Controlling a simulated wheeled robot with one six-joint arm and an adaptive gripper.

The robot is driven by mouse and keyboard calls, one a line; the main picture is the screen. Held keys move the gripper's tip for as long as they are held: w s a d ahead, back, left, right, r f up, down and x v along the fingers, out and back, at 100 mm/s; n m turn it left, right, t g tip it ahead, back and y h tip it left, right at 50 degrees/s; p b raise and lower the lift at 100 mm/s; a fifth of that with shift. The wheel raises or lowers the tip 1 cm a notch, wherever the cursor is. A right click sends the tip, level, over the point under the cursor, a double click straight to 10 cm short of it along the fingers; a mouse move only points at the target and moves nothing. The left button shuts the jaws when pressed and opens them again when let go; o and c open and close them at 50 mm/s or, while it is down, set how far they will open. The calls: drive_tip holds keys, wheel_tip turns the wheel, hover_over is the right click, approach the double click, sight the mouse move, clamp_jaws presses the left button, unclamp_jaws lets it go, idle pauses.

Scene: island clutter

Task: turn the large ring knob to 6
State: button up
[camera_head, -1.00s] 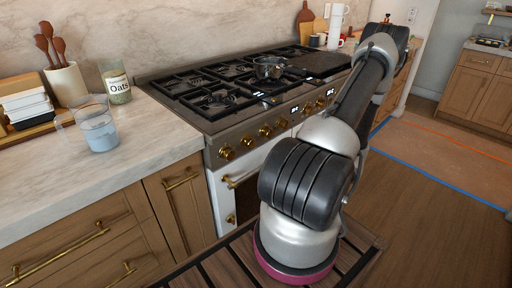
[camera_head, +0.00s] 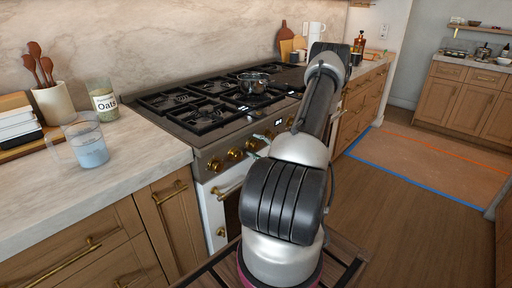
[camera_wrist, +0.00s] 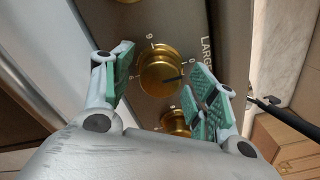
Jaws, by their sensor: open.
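The wrist view shows a round brass knob (camera_wrist: 157,72) on the stove's front panel, beside partly cut-off lettering that reads "LARG". A dark pointer line on its face points right, near a mark that looks like 0. A mark like a 6 or 9 stands above it. My gripper (camera_wrist: 160,66) is open, with one green-padded finger on each side of the knob. I cannot tell whether either pad touches it. In the head view my gripper (camera_head: 258,145) is at the row of knobs, its fingers small and partly behind my arm.
A pot (camera_head: 253,83) sits on the stove top (camera_head: 190,110). A glass jug (camera_head: 88,145) stands on the left counter.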

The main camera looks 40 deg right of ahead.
drive_tip(key=shift+w, duration=0.4)
drive_tip(key=c, duration=1)
drive_tip(key=shift+c, duration=0.2)
